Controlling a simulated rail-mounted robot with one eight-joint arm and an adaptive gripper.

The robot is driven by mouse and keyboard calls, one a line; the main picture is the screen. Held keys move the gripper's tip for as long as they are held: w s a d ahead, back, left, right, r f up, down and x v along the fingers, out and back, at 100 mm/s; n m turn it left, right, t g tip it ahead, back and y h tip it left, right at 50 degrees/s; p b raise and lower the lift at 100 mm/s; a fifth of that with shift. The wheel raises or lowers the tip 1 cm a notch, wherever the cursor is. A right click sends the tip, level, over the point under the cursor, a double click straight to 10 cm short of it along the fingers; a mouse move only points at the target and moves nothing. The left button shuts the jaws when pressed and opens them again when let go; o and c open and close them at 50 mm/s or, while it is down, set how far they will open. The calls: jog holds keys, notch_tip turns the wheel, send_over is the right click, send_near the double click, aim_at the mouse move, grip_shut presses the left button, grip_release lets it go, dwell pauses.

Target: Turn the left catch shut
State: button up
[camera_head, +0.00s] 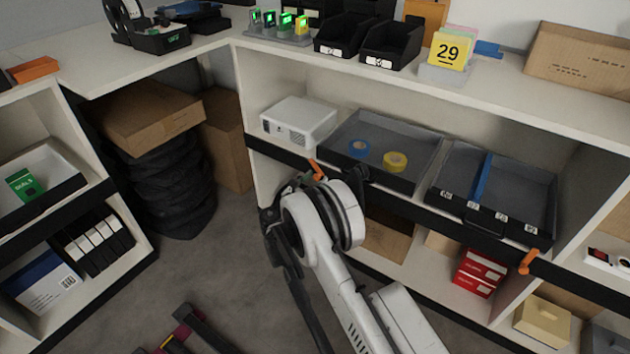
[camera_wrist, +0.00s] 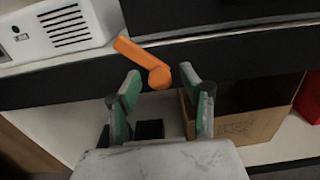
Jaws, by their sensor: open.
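The left catch (camera_wrist: 146,64) is an orange lever with a round hub on the black front rail of the shelf. In the wrist view its arm points up and to the left from the hub. It also shows in the head view (camera_head: 317,170), partly hidden by my arm. My gripper (camera_wrist: 160,77) is open, with its two green-padded fingers low on either side of the hub. Nothing is held between them, and I cannot tell whether a finger touches the catch. A second orange catch (camera_head: 528,261) sits on the rail farther right.
A white box-shaped device (camera_head: 298,121) stands on the shelf just above the left catch. A grey tray (camera_head: 417,176) with blue and yellow tape rolls is right of it. An open cardboard box (camera_wrist: 250,123) is under the rail.

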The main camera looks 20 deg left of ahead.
grip_shut()
jog(key=shift+m, duration=0.3)
jog(key=m, duration=0.4)
jog(key=shift+m, duration=2.2)
grip_release()
jog(key=shift+a, duration=0.1)
